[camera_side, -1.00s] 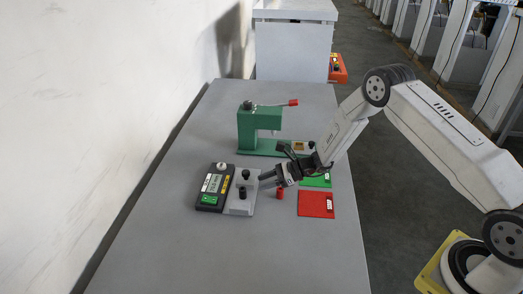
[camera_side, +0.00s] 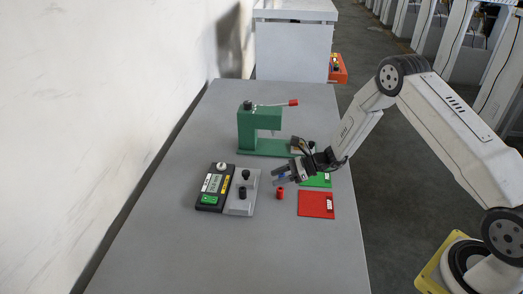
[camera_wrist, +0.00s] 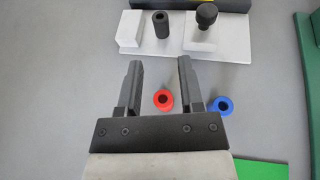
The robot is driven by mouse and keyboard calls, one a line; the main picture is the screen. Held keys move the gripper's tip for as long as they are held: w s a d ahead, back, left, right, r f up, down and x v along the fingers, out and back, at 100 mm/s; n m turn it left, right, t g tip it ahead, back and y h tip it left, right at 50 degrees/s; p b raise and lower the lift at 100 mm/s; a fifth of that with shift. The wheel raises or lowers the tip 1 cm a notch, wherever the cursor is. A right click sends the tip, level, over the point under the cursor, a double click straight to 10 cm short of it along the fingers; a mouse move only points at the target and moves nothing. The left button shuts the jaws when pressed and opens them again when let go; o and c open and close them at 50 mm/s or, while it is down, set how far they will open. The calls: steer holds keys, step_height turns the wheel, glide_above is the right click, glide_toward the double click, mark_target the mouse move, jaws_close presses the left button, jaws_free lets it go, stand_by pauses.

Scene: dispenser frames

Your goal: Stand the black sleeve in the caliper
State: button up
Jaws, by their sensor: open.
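The black sleeve (camera_side: 242,193) stands upright on the pale plate of the caliper (camera_side: 236,208). In the wrist view the sleeve (camera_wrist: 160,24) stands between a white block on the left and a white block with a black knob (camera_wrist: 206,14) on the right. Gaps show on both sides of it. My gripper (camera_side: 277,177) is to the right of the caliper, apart from the sleeve. In the wrist view its two fingers (camera_wrist: 160,72) are open, with nothing held between them.
A red sleeve (camera_wrist: 163,99) and a blue sleeve (camera_wrist: 221,105) stand on the table below my gripper. A dark device with a display (camera_side: 213,186) adjoins the caliper. A green press (camera_side: 245,130) stands behind. Red (camera_side: 314,204) and green (camera_side: 318,181) mats lie to the right.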

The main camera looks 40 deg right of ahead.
steer(key=shift+s+a+r, duration=0.1)
steer(key=shift+s+a+r+n, duration=0.15)
steer(key=shift+n, duration=0.15)
steer(key=s+r+n+g+h, duration=0.1)
steer(key=s+r+n+h, duration=0.2)
steer(key=s+n, duration=0.5)
steer(key=s+r+n+g+h, duration=0.2)
steer(key=s+r+n+h, duration=0.2)
steer(key=s+r+n, duration=0.2)
steer(key=s+d+r+n+g+h, duration=0.1)
steer(key=s+r+n+h, duration=0.3)
steer(key=s+n, duration=0.5)
steer(key=shift+s+r+n+g, duration=0.3)
steer(key=shift+r+n, duration=0.25)
steer(key=shift+n, duration=0.05)
